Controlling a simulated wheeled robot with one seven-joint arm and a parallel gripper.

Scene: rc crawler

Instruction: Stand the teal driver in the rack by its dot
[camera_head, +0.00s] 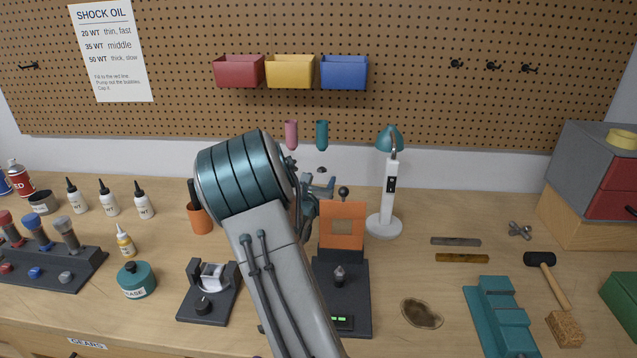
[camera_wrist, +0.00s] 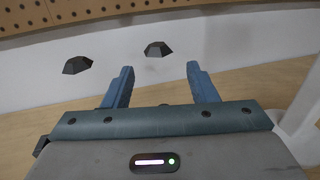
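A teal tapered handle (camera_head: 322,135), which looks like the teal driver, shows upright against the lower edge of the pegboard, beside a similar pink handle (camera_head: 291,135). Their lower ends and support are unclear. My gripper (camera_head: 318,188) is below and in front of them, partly hidden by my arm. In the wrist view my gripper (camera_wrist: 161,86) is open, with nothing between its blue fingers. Two dark faceted pieces show beyond the fingers, one to the left (camera_wrist: 77,65) and one nearly between them (camera_wrist: 158,49). I cannot make out a rack with a teal dot.
A white lamp (camera_head: 384,225) with a teal shade stands right of my gripper. An orange panel (camera_head: 355,212) on a dark base (camera_head: 357,285) stands in front. A dark stepped holder (camera_head: 70,268) with red, blue and grey pieces is far left.

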